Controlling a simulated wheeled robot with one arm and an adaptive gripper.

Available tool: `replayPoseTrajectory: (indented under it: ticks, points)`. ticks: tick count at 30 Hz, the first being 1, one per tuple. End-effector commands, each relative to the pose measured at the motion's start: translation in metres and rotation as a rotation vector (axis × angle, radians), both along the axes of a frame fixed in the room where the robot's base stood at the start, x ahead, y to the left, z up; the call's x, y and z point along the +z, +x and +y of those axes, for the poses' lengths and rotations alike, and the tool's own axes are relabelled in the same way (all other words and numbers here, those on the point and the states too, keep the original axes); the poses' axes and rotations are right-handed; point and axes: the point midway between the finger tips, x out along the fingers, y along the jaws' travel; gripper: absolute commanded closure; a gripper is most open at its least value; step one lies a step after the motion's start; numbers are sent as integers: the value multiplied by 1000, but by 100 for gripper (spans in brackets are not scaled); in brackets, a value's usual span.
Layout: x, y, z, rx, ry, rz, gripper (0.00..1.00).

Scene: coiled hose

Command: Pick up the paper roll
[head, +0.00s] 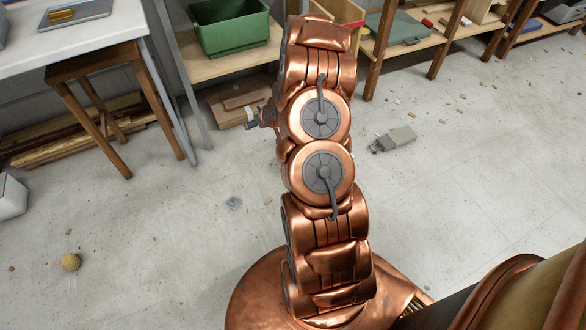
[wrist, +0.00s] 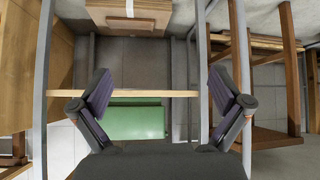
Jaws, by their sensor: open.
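I cannot make out a paper roll for certain in either view. My gripper (wrist: 160,90) is open in the wrist view, its two dark fingers spread wide with nothing held between them. In the head view my gripper (head: 256,117) is small and partly hidden behind my copper arm, in front of the shelf unit. The arm also hides part of the floor and shelf behind it.
A green bin (head: 226,30) sits on the wooden shelf; it also shows in the wrist view (wrist: 135,122). Flat cardboard boxes (wrist: 128,14) lie below. A wooden stool (head: 96,68) stands left. A grey object (head: 396,138) and a yellow ball (head: 70,262) lie on open floor.

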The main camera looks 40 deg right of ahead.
Motion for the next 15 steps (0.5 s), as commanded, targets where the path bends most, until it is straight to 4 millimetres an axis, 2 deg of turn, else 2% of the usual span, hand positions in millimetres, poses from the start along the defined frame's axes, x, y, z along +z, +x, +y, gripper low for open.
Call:
replayPoseTrajectory:
  ticks: [1,8,15]
  points:
    - [-34,-4,-10,-15,2,-17,0]
    - [-122,-15,-51,-64,-17,-139,0]
    - [-211,-46,-85,-123,-41,-258,0]
